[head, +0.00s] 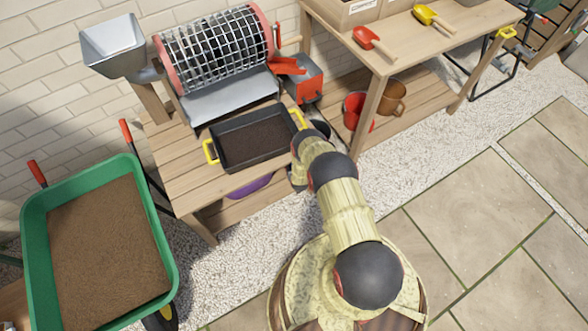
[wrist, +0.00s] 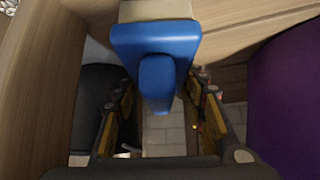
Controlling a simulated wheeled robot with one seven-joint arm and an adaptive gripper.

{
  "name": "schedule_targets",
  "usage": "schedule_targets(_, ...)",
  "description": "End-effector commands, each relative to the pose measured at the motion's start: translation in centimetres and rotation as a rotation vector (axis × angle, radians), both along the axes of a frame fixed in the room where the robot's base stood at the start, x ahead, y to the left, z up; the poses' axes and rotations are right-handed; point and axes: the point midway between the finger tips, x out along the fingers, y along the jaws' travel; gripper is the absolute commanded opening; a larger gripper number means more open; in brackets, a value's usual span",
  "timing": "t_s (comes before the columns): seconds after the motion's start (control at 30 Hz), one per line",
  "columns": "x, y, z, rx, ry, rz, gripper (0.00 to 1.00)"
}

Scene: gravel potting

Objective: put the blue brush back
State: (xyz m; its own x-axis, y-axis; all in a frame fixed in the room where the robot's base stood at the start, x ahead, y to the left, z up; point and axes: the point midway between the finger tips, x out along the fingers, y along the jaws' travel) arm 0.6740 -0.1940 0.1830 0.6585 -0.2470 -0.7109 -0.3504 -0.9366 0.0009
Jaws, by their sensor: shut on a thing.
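The blue brush (wrist: 155,45) fills the upper middle of the wrist view, with a cream-coloured part at its top edge. My gripper (wrist: 160,88) is shut on it, one finger on each side. In the head view my arm reaches down at the front right corner of the wooden bench (head: 172,165). There the arm hides the gripper and brush, so I cannot tell whether the brush touches anything.
Wood is close at the left and top of the wrist view. A purple tub (wrist: 290,90) is at its right and a dark round thing (wrist: 98,100) at its left. A black tray (head: 226,158) stands on the bench; a green wheelbarrow (head: 30,250) is left.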

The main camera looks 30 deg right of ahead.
Motion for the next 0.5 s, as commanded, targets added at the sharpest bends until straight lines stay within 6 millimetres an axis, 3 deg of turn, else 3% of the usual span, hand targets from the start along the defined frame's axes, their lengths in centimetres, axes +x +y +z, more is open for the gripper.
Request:
schedule_targets(0.4,0.20,-0.05,-0.69,-0.001,-0.004,0.000,0.09)
schedule_targets(0.43,0.19,-0.05,-0.65,-0.001,-0.004,0.000,0.43)
schedule_targets(0.5,0.18,-0.05,-0.64,-0.001,-0.004,0.000,0.47)
